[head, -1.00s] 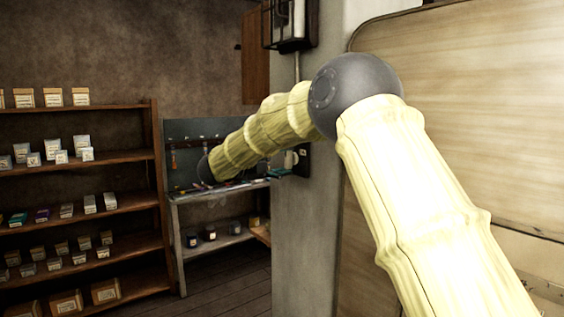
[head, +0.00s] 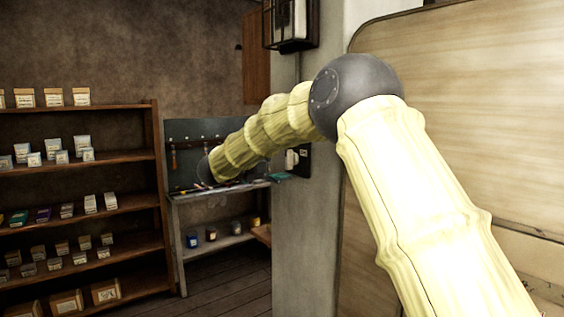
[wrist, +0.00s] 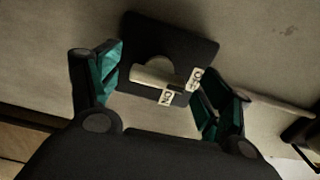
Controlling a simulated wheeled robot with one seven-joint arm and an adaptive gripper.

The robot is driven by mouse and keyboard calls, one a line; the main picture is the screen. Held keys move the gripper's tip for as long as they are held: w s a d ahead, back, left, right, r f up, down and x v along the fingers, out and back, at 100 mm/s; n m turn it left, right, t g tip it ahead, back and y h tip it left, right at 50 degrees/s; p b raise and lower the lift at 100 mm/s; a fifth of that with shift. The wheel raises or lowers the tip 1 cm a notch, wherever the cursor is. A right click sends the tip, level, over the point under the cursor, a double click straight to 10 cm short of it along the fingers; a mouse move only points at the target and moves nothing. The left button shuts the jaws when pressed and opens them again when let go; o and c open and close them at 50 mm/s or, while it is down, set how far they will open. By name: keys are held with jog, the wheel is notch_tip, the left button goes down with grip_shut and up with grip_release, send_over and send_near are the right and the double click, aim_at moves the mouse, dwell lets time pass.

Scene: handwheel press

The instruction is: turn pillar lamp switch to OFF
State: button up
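The pillar lamp switch (wrist: 188,48) is a dark square plate on the pillar (head: 304,230). In the wrist view its pale lever (wrist: 152,76) lies crosswise, its right end close to the OFF label (wrist: 195,80) and just above the ON label (wrist: 168,97). My gripper (wrist: 162,88) is open, with one teal-padded finger on each side of the lever. I see no clear contact between fingers and lever. In the head view the switch (head: 304,158) shows beside my forearm, which hides most of the gripper.
The lamp (head: 291,22) hangs high on the pillar; whether it is lit is unclear. A workbench (head: 222,192) stands behind my forearm. Shelves (head: 75,207) with small boxes are at left. A large wooden panel (head: 470,90) is at right.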

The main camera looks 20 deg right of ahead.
jog(key=v, duration=1.2)
dwell(0.3)
